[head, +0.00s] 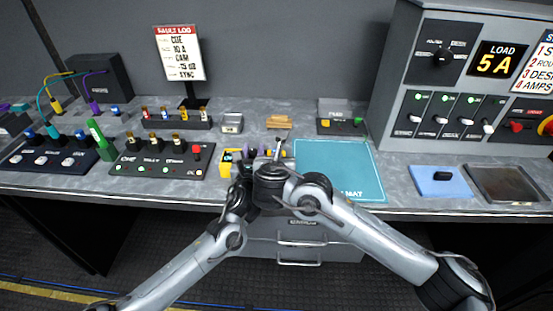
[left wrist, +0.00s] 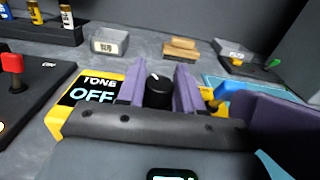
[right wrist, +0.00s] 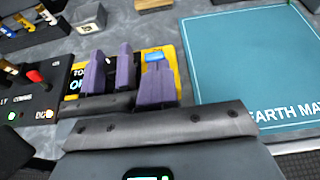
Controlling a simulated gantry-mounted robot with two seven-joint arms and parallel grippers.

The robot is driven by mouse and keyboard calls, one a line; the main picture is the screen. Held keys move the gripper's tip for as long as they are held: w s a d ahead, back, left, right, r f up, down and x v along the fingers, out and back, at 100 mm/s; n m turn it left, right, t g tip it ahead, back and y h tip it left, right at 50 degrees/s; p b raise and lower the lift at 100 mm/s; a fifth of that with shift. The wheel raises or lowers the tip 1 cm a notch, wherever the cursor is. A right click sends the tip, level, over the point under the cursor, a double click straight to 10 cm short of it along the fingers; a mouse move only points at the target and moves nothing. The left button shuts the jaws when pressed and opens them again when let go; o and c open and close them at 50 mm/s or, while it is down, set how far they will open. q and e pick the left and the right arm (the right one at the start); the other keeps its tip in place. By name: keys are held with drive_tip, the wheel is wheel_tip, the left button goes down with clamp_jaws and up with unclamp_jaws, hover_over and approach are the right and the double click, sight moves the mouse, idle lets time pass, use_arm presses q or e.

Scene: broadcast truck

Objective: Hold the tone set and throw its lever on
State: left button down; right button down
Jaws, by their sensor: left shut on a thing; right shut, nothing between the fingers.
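The tone set is a yellow box with a black panel reading TONE OFF, in the left wrist view (left wrist: 85,92); it also shows in the head view (head: 227,158) and the right wrist view (right wrist: 75,78). My left gripper (left wrist: 160,95) has its two purple fingers closed on either side of the set's black knob (left wrist: 158,88). My right gripper (right wrist: 156,86) is shut and empty, its fingers together at the set's right end. The blue-tipped lever (right wrist: 153,57) shows just past those fingertips; whether they touch cannot be told. It also appears in the left wrist view (left wrist: 237,87).
The teal earth mat (head: 340,170) lies right of the set. A switch panel (head: 160,160) and a green upright piece (head: 100,140) stand to its left. Behind are a small grey box (head: 232,123) and wooden blocks (head: 279,122). A tall console (head: 460,80) stands at the right.

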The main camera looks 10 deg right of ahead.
drive_tip(key=shift+w+a+r+g, duration=0.1)
drive_tip(key=shift+w+r+g, duration=0.15)
drive_tip(key=shift+r+g, duration=0.2)
drive_tip(key=shift+g, duration=0.35)
